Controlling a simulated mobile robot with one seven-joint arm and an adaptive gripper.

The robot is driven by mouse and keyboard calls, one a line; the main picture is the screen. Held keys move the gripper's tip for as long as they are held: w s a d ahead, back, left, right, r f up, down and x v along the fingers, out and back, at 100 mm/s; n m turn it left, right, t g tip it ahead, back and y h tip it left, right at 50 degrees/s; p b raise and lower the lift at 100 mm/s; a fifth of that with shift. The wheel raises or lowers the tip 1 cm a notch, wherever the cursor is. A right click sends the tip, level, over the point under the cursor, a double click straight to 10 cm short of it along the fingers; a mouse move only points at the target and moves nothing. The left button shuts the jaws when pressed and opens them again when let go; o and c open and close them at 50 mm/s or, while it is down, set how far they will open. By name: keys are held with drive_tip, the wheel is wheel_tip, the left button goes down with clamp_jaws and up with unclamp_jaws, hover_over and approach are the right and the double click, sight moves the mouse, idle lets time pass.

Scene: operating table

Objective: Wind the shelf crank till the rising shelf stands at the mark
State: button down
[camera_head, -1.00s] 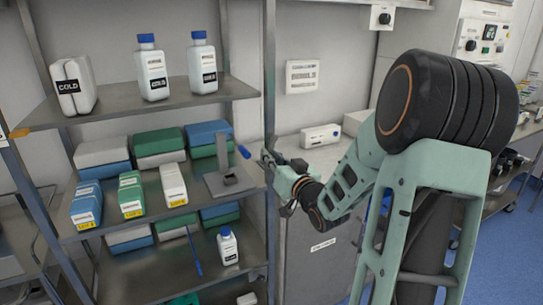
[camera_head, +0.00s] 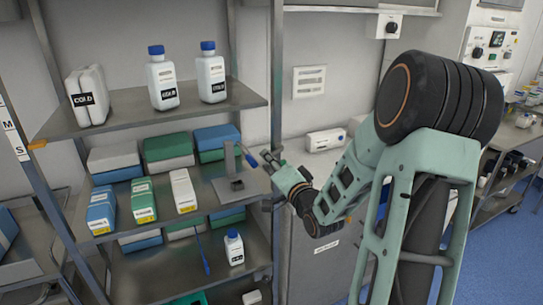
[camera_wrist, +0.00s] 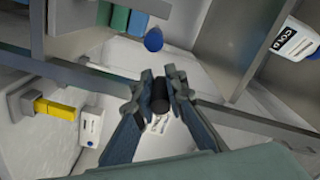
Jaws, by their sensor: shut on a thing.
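My gripper (camera_head: 266,158) is at the right front post of the shelf unit. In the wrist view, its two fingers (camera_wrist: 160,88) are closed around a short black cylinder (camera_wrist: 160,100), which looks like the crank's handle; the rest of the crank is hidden. The top shelf (camera_head: 105,122) holds a white COLD pack and two blue-capped bottles. An orange pointer (camera_head: 38,145) sits at its left front corner. A white strip with letters (camera_head: 15,140) is on the left post, and the pointer is roughly level with the S. I cannot tell which letter is the mark.
Several boxes (camera_head: 143,200) fill that shelf; a white bottle (camera_head: 234,248) stands below. A counter with a white box (camera_head: 325,140) is right behind my arm.

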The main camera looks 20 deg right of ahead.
drive_tip(key=shift+w+a+r+m+p, duration=0.1)
drive_tip(key=shift+a+r+m+p, duration=0.1)
drive_tip(key=shift+r+m+p, duration=1.2)
drive_tip(key=shift+m+p, duration=0.35)
drive_tip(key=shift+m, duration=0.65)
drive_tip(key=shift+d, duration=0.1)
drive_tip(key=c, duration=2)
unclamp_jaws()
drive_tip(key=shift+o, duration=0.3)
drive_tip(key=shift+f, duration=0.1)
